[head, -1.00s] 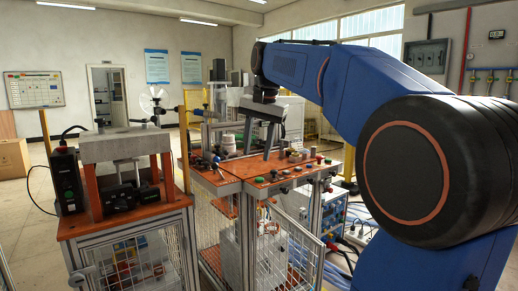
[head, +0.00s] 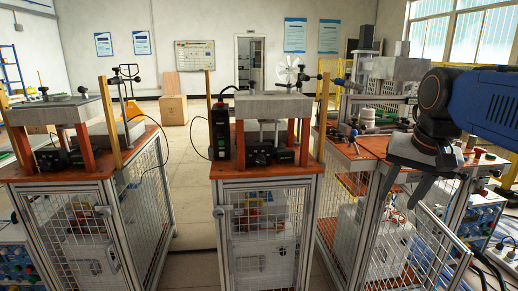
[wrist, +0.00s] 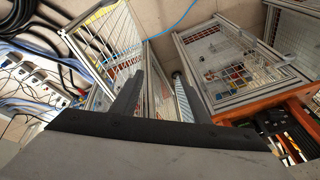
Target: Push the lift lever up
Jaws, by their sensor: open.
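I cannot pick out the lift lever for sure in either view. The middle heater station (head: 243,170) has a grey block (head: 275,104) on orange posts, with a black clamp-like unit (head: 261,153) under it. A black control box (head: 219,130) stands at its left. My gripper (head: 398,198) is open and empty at the right, its fingers pointing down in front of the right station (head: 345,150). In the wrist view my gripper (wrist: 157,75) shows both fingers apart, with nothing between them but mesh frames and floor beyond.
A similar station (head: 60,178) stands at the left. Floor (head: 187,205) is clear between the left and middle stations. The gap between the middle and right stations is narrow. Cables and sockets (wrist: 35,80) lie at the left of the wrist view. An open mesh door (head: 420,250) hangs below my gripper.

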